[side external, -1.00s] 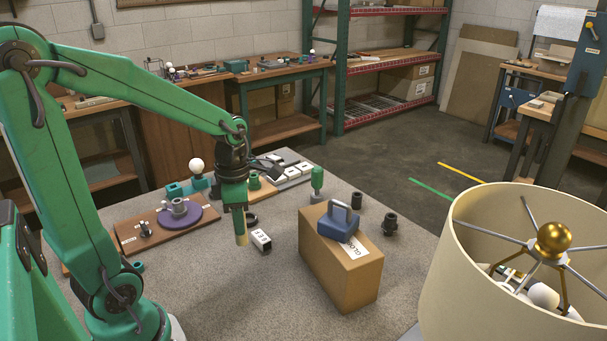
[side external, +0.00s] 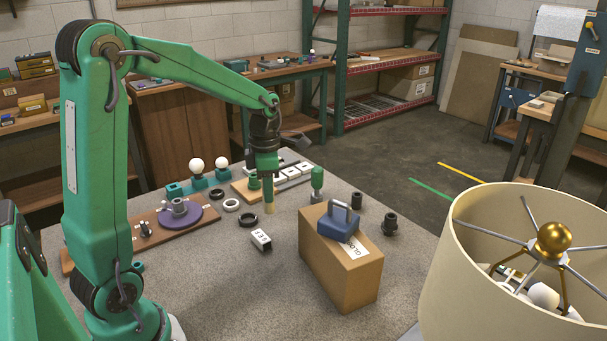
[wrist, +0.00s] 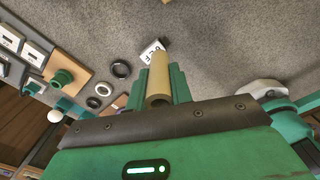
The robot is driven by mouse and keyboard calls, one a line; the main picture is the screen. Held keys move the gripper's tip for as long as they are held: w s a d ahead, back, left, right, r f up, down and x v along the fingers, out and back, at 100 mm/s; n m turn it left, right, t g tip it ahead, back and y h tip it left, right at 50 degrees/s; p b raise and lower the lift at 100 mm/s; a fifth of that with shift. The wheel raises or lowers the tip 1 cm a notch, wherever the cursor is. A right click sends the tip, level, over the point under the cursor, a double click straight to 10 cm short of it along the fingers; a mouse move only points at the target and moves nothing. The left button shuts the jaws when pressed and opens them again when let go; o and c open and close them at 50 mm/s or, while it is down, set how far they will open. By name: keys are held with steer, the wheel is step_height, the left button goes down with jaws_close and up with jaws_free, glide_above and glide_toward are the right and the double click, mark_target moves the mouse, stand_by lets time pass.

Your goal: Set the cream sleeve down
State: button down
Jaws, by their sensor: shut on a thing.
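The cream sleeve (side external: 269,208) is a short narrow tube pointing down from my gripper (side external: 268,199) in the side external view. My gripper is shut on it. In the wrist view the cream sleeve (wrist: 159,76) stands between the two green fingers (wrist: 162,88), with its hollow end towards the camera. Its far end overlaps the view of a white labelled piece (wrist: 151,50). I cannot tell whether the sleeve's lower end touches the grey table (side external: 210,270).
Black (side external: 248,219) and white (side external: 231,205) rings lie left of the sleeve. The white labelled piece lies in front. A cardboard box (side external: 340,265) with a blue weight (side external: 338,222) stands to the right. A board of parts (side external: 245,192) lies behind.

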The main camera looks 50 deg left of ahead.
steer(key=w+a+f, duration=0.2)
steer(key=w+a, duration=0.5)
steer(key=w, duration=0.6)
steer(key=shift+a, duration=0.2)
steer(key=shift+f, duration=0.2)
steer(key=shift+f, duration=4.9)
steer(key=shift+f, duration=0.15)
steer(key=c, duration=1.3)
jaws_free()
steer(key=shift+o, duration=0.3)
